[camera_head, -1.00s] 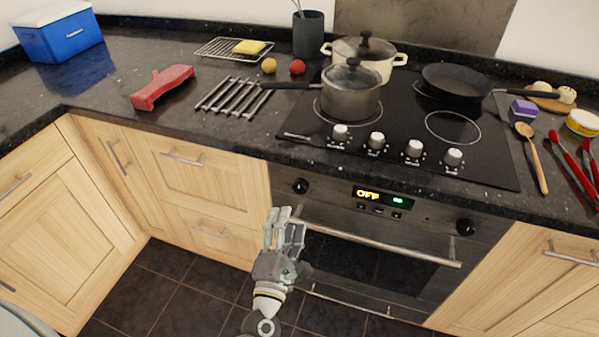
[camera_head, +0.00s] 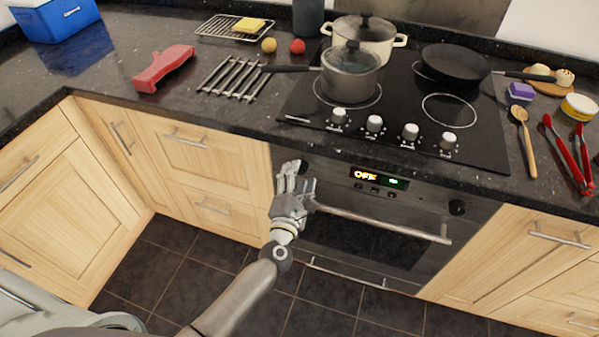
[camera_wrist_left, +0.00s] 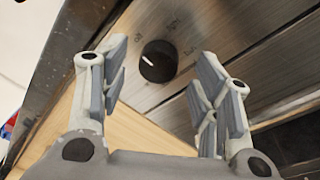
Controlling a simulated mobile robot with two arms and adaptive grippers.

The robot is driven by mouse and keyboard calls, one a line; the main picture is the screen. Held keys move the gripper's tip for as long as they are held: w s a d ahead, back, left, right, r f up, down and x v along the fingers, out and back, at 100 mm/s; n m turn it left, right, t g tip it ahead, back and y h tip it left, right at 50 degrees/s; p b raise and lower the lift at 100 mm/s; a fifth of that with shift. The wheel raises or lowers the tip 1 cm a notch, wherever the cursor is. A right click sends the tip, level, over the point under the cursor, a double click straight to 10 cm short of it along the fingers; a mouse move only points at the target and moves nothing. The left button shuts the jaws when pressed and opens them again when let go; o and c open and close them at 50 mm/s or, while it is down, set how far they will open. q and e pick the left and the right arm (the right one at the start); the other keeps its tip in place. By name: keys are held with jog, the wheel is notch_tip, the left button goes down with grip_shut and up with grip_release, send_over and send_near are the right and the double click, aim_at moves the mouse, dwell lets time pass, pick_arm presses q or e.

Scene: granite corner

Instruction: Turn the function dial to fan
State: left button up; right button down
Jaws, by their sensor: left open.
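The oven's left dial (camera_wrist_left: 158,61) is a dark round knob with a white pointer line, and small blurred markings surround it. In the head view this dial (camera_head: 304,166) is partly hidden behind my left gripper (camera_head: 298,176). In the left wrist view my left gripper (camera_wrist_left: 163,75) is open, with its fingers spread either side of the dial's line of sight and apart from it. The oven display (camera_head: 379,179) reads OFF in orange, with green digits beside it. A second dark dial (camera_head: 457,207) is on the panel's right. My right gripper is not in view.
The oven door handle (camera_head: 385,222) projects just below the panel. The worktop edge overhangs above, with hob knobs (camera_head: 374,124) and a lidded saucepan (camera_head: 351,76) on top. Wooden cupboards (camera_head: 205,161) flank the oven; the floor in front is clear.

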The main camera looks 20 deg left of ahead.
pick_arm(q)
jog(key=shift+w, duration=0.8)
jog(key=c, duration=1)
jog(key=shift+c, duration=0.2)
